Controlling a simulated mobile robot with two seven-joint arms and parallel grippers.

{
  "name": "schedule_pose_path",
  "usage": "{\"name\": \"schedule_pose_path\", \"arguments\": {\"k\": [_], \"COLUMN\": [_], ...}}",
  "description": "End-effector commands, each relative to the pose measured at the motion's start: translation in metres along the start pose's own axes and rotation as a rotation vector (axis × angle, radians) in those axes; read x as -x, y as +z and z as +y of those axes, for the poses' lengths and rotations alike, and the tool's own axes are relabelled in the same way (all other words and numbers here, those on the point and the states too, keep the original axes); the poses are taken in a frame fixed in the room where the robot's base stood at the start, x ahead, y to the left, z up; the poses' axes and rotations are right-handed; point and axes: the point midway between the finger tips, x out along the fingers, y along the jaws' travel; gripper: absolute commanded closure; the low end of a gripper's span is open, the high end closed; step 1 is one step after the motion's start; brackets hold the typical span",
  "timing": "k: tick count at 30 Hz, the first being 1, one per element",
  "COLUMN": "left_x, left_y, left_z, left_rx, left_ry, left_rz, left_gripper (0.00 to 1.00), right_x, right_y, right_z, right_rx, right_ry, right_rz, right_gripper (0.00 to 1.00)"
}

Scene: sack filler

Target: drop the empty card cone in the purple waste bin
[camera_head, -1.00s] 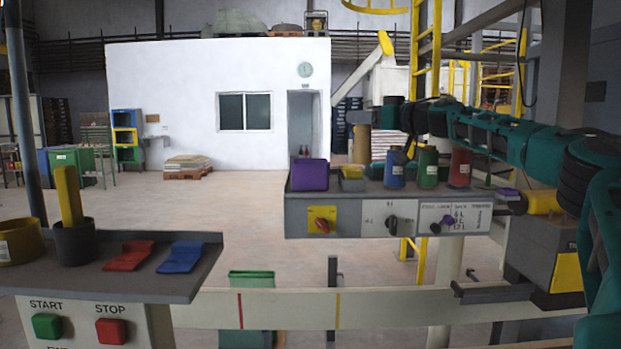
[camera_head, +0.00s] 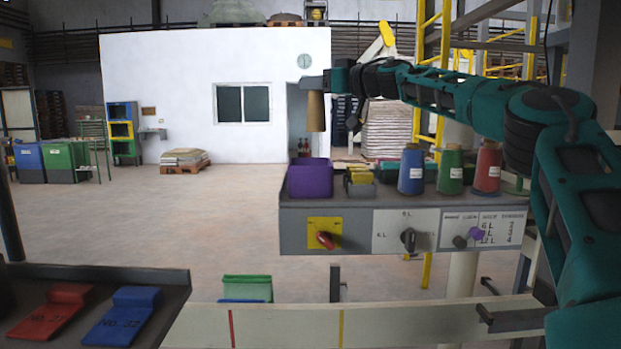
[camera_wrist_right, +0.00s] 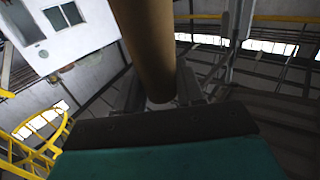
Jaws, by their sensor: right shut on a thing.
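The purple waste bin (camera_head: 309,178) stands at the left end of the grey shelf in the head view. The empty card cone (camera_head: 315,111) is brown and hangs upright above the bin, a little to the right of its middle and apart from it. It also fills the top middle of the right wrist view (camera_wrist_right: 148,40). My right gripper (camera_head: 315,83) is shut on the cone near its upper end, with the arm reaching in from the right. My left gripper is not in view.
Beside the bin on the shelf (camera_head: 420,205) are a yellow-topped block (camera_head: 360,178) and blue (camera_head: 411,170), green (camera_head: 450,170) and red (camera_head: 487,168) thread cones. Knobs line the panel below. A tray with red and blue pieces (camera_head: 122,318) lies at lower left.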

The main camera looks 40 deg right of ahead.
Motion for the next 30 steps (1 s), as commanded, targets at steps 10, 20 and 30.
{"name": "schedule_pose_path", "arguments": {"k": [10, 20, 30], "left_x": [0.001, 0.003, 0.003], "left_y": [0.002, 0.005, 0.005], "left_z": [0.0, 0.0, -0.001], "left_rx": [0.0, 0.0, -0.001], "left_ry": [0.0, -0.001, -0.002], "left_rz": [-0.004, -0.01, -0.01], "left_gripper": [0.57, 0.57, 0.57], "right_x": [0.0, 0.0, 0.0], "right_y": [0.015, 0.051, 0.06], "right_z": [0.001, 0.001, 0.0], "right_rx": [-0.002, -0.003, 0.001], "right_ry": [-0.001, -0.001, 0.0], "right_rz": [-0.002, -0.001, 0.001], "right_gripper": [1.0, 1.0, 1.0]}}
